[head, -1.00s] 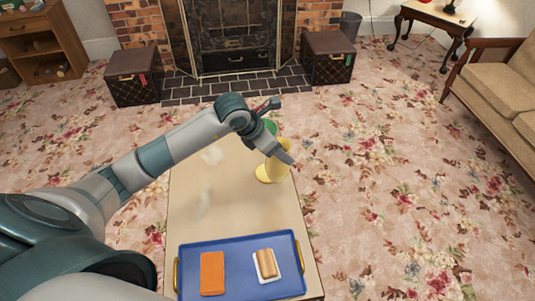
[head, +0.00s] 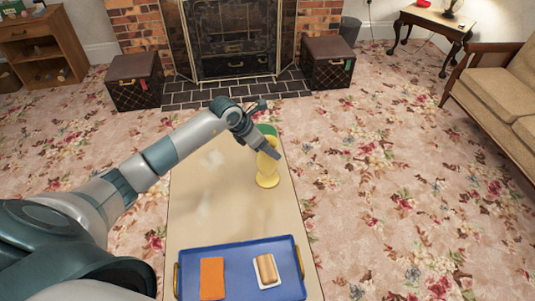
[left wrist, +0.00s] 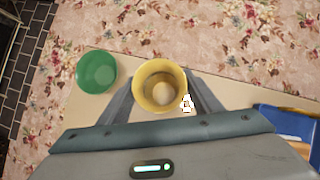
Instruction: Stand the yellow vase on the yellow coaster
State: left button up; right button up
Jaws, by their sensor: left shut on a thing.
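The yellow vase (head: 265,168) is upright near the table's right edge, in my left gripper (head: 270,151). In the left wrist view I look down into the open mouth of the vase (left wrist: 160,107), with the fingers of my left gripper (left wrist: 162,100) on either side of it. The gripper is shut on the vase. A yellow round edge, which looks like the yellow coaster (head: 267,184), shows at the vase's foot. I cannot tell whether the foot touches it. The coaster is hidden in the left wrist view. My right gripper is not in view.
The table (head: 215,205) is clear between tray and vase.

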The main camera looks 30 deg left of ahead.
pick_arm(q)
jog(key=shift+f, duration=1.95)
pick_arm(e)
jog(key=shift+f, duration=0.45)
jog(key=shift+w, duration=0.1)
pick_arm(q)
jog(key=o, duration=1.7)
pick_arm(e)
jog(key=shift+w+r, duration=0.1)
